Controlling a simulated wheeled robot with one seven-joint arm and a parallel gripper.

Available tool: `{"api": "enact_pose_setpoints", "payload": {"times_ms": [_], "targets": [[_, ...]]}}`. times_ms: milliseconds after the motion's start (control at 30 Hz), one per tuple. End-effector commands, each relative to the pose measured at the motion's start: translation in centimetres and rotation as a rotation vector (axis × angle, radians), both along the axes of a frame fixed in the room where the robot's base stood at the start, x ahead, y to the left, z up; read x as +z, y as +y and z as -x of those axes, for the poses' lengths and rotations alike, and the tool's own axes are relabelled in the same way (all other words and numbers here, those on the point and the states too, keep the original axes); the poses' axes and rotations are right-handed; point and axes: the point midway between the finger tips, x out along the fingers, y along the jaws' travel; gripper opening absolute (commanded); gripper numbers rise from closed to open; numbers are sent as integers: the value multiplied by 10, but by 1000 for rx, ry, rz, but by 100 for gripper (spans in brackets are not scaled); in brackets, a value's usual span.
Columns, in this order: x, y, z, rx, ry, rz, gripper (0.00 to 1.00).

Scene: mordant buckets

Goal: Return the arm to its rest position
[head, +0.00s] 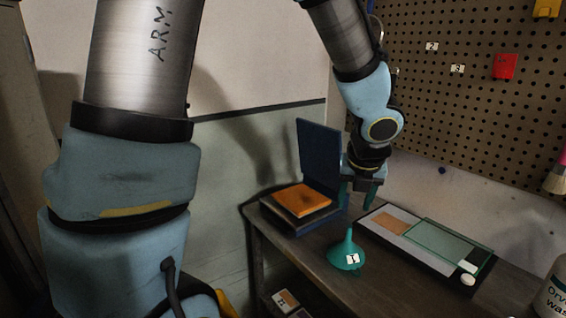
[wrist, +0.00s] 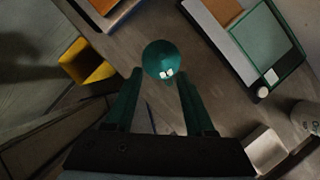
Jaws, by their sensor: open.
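My gripper (head: 360,192) hangs at the end of my arm above the dark bench (head: 290,248), its green fingers pointing down and apart. In the wrist view my gripper (wrist: 157,82) is open with nothing between its fingers. A teal funnel (head: 346,250) with a small white label stands on the bench, spout up, nearer the front edge than my gripper. The funnel (wrist: 160,58) also shows just beyond the fingertips in the wrist view. I see no contact between it and the fingers.
An open blue box (head: 319,155) with an orange block (head: 302,199) stands left of my gripper. A tray with a green-framed glass pane (head: 450,243) lies to the right. A white bottle (head: 553,292) is at the right edge. A pegboard (head: 455,110) rises behind.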

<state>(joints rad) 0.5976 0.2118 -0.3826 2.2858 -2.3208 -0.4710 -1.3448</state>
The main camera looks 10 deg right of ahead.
Motion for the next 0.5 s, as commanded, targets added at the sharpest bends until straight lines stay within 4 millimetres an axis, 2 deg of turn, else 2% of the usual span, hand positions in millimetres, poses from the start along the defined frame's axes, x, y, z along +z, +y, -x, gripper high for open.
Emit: {"api": "enact_pose_setpoints", "payload": {"times_ms": [167, 300, 400, 500], "targets": [[11, 21, -45, -311, -156, -90, 54], [21, 45, -75, -687, -293, -231, 54], [22, 64, -86, -962, -359, -346, 54], [20, 87, -87, -1242, -398, -465, 54]]}}
